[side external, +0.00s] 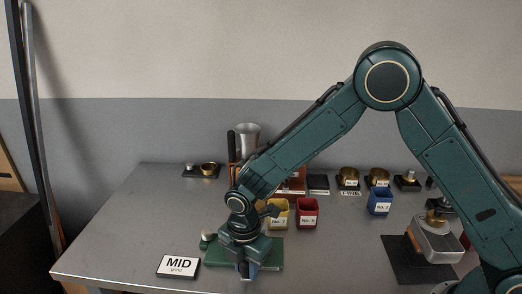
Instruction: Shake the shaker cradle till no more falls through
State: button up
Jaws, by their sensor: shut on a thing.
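The shaker cradle (273,252) appears as a low, flat green unit near the front of the table. A small round knob (207,237) with a pale top stands at its left end. My gripper (246,270) points down at the front middle of the cradle and is shut on it. The fingers and wrist cover the spot where they hold it, and the middle of the cradle is hidden behind them. Whether anything is falling through cannot be seen.
Behind are a yellow bin (279,220), a red bin (307,218) and a blue bin (380,207). A scale-like device (434,243) sits right.

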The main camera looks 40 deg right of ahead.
jog(key=shift+s+d, duration=0.5)
jog(key=shift+d, duration=0.05)
jog(key=shift+w+a, duration=2)
jog(key=shift+w, duration=0.05)
jog(key=shift+s+d, duration=0.1)
jog(key=shift+s+d, duration=1.95)
jog(key=shift+w+a, duration=2)
jog(key=shift+a, duration=0.05)
jog(key=shift+d, duration=0.1)
